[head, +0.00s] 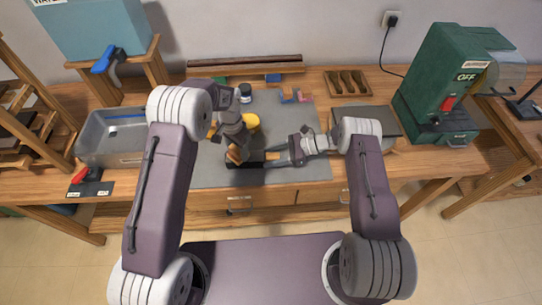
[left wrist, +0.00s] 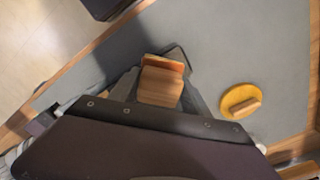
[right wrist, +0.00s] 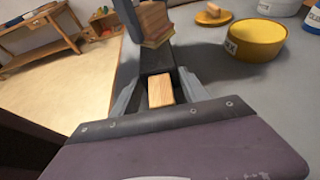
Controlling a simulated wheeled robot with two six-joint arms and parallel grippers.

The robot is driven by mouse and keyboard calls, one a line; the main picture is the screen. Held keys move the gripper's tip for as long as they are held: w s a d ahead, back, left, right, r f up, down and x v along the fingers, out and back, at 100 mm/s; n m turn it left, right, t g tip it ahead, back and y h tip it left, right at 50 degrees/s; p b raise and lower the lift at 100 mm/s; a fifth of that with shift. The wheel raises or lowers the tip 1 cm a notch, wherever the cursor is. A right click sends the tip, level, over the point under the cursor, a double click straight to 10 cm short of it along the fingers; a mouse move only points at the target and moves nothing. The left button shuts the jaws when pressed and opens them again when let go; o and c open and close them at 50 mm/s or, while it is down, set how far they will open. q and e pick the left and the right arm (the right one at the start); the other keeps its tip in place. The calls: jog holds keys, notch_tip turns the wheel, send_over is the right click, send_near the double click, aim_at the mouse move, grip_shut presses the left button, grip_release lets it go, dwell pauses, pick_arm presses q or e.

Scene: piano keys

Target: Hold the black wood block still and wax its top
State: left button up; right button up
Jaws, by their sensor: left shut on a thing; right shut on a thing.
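The black wood block (head: 243,164) lies near the front of the grey mat; its dark end shows in the right wrist view (right wrist: 157,60), with a pale wooden piece (right wrist: 160,90) at the near end. My right gripper (head: 282,158) is shut on the block's right end. My left gripper (head: 236,148) is shut on a wooden-handled pad (left wrist: 160,86) with an orange-yellow face. The pad (right wrist: 156,24) is over the block's far part; I cannot tell whether they touch. The yellow wax tin (right wrist: 256,40) stands open behind the block.
A round yellow pad with a wooden grip (left wrist: 240,100) lies on the mat (head: 295,178). Small jars stand behind. A metal tray (head: 112,142) is at the left, a green machine (head: 440,85) at the right. The mat's front right is clear.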

aim_at(229, 154)
pick_arm(q)
jog(key=shift+a, duration=1.6)
pick_arm(e)
jog(key=shift+s+f, duration=0.1)
pick_arm(q)
jog(key=shift+s+d+f, duration=0.1)
jog(key=shift+d, duration=1.6)
jog(key=shift+s+d+f, duration=0.1)
jog(key=shift+d, duration=3.05)
jog(key=shift+w+a+r, duration=0.1)
jog(key=shift+a+r, duration=0.1)
jog(key=shift+a, duration=1.75)
jog(key=shift+w+a, duration=0.1)
jog(key=shift+a, duration=2.8)
jog(key=shift+f, duration=0.1)
